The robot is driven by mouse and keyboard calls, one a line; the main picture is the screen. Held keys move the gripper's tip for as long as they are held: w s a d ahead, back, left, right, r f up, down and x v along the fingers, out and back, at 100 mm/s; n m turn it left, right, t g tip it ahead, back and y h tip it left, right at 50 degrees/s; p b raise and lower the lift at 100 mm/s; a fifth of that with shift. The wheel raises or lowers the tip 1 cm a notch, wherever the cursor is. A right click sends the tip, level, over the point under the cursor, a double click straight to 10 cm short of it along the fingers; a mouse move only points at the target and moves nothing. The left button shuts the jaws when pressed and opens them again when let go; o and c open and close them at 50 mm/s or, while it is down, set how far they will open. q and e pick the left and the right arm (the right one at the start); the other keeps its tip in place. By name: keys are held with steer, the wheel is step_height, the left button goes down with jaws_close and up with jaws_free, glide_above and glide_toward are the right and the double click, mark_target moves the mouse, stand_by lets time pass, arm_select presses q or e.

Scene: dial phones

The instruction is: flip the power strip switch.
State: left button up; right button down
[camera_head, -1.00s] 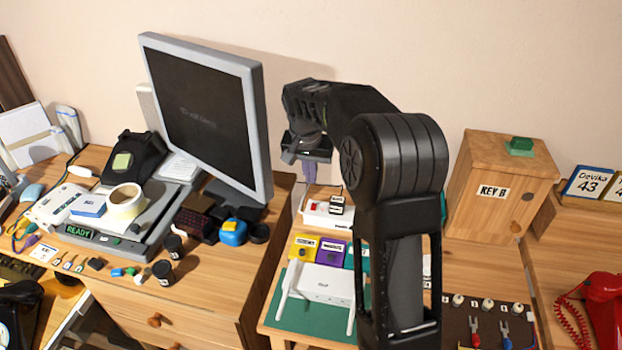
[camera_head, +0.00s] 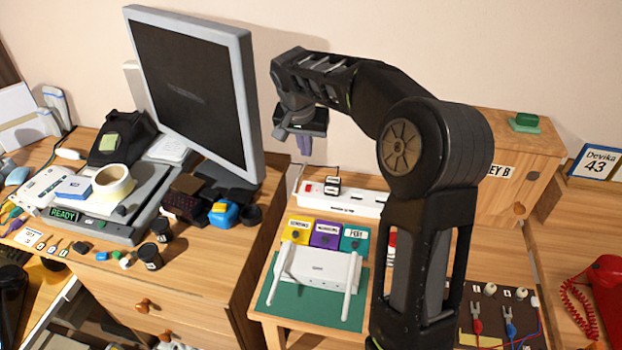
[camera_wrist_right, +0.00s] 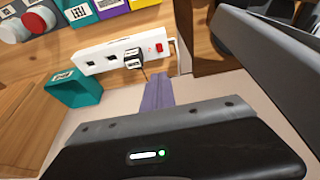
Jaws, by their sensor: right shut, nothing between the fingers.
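The white power strip (camera_head: 368,204) lies along the back of the desk, with its red switch (camera_head: 311,188) at the left end and a black plug (camera_head: 332,185) beside the switch. The strip (camera_wrist_right: 96,62) and lit red switch (camera_wrist_right: 159,47) also show in the right wrist view. My right gripper (camera_head: 303,146) is shut and empty, fingers pointing down, above and behind the switch end of the strip. In the wrist view its purple-grey fingers (camera_wrist_right: 158,94) appear just below the switch and apart from it. My left gripper is out of view.
The monitor (camera_head: 196,90) stands close to the left of my right gripper. A white router (camera_head: 318,270) and yellow, purple and teal labelled boxes (camera_head: 326,235) sit in front of the strip. A teal open box (camera_wrist_right: 75,92) is near the strip's far end. A wooden box (camera_head: 520,150) stands right.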

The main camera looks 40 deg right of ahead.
mark_target(311, 185)
steer(key=shift+f, duration=0.1)
steer(key=x, duration=0.4)
steer(key=p+x, duration=0.1)
steer(key=x, duration=0.4)
steer(key=p+x, duration=0.1)
steer(key=x, duration=0.3)
steer(key=shift+s+a+f, duration=0.1)
steer(key=shift+a+f, duration=0.2)
steer(key=shift+f, duration=0.2)
